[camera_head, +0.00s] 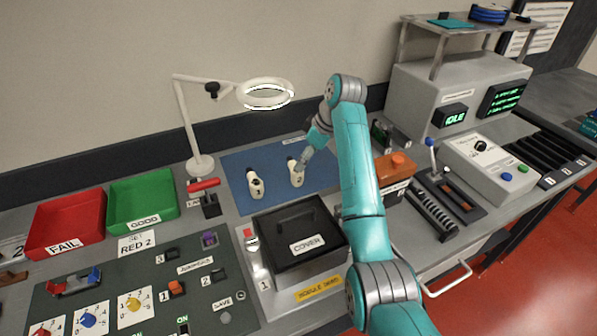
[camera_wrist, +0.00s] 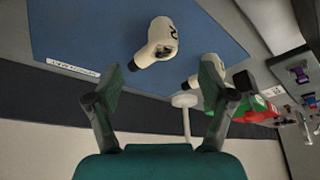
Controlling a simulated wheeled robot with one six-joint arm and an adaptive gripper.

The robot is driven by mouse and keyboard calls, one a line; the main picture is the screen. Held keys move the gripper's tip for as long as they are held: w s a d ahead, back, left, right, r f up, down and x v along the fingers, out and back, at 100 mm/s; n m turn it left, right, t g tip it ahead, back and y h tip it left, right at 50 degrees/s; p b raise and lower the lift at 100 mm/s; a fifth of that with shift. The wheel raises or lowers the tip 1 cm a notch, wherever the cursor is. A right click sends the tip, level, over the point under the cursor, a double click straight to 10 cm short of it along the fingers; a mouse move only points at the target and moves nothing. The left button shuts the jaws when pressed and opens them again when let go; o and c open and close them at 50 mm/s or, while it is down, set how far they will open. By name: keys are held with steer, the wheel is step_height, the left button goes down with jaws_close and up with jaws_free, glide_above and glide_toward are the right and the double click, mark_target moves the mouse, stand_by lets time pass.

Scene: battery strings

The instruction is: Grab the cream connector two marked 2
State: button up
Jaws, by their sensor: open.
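The second connector (camera_wrist: 208,68) is partly hidden behind the right finger there. My gripper is open with nothing between the fingers. In the head view its fingertips partly overlap the right connector; contact cannot be told.
A magnifier lamp (camera_head: 266,94) arches behind the mat, its base (camera_head: 200,166) at the mat's left. A black box marked COVER (camera_head: 300,240) stands in front. Red (camera_head: 68,222) and green (camera_head: 143,198) bins are left; an orange-topped block (camera_head: 396,164) is right of my arm.

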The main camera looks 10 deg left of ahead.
mark_target(294, 170)
steer(key=shift+x, duration=3.9)
steer(key=shift+w, duration=0.1)
steer(key=shift+c, duration=0.3)
jaws_close()
